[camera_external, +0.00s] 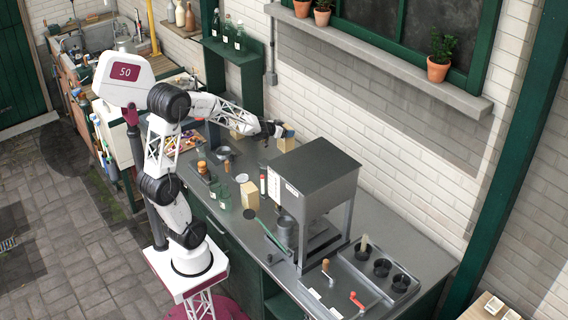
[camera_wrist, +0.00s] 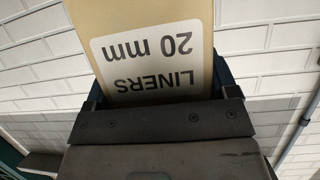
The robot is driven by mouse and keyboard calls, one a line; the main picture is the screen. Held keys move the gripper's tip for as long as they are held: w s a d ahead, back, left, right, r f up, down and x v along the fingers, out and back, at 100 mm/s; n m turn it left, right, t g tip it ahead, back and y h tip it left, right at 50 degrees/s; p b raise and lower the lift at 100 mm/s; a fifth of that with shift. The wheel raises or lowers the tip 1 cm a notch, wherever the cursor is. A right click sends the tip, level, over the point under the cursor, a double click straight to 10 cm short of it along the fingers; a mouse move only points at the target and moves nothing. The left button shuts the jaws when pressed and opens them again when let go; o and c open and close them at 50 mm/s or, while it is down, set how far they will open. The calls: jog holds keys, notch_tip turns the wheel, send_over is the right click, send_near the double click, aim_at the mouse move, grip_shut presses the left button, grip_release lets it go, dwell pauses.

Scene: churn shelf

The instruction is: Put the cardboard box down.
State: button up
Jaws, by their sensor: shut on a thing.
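The cardboard box (camera_wrist: 200,15) fills the upper middle of the wrist view, with a white label that reads "LINERS 20 mm" upside down. My gripper (camera_wrist: 158,90) is shut on it, one finger at each side. In the external view my gripper (camera_external: 279,130) is stretched out to the right near the brick wall, and the tan box (camera_external: 287,144) shows at its tip. Whether the box's underside is clear of the counter is hard to tell. The grey worktop (camera_external: 375,232) runs below along the wall.
A dark machine with a slanted hood (camera_external: 315,170) stands on the counter just right of the gripper. Another tan box (camera_external: 249,196) stands near the front edge, among bottles and small jars. A green shelf unit (camera_external: 236,60) is behind on the wall. Black cups (camera_external: 382,267) sit at the right.

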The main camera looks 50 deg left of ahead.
jog(key=w+a+f, duration=0.1)
jog(key=w+a, duration=0.6)
jog(key=a, duration=0.4)
jog(key=shift+n+y, duration=0.3)
jog(key=shift+y, duration=0.1)
notch_tip(320, 180, down, 6)
jog(key=shift+f, duration=0.15)
jog(key=shift+f, duration=2)
jog(key=o, duration=1.2)
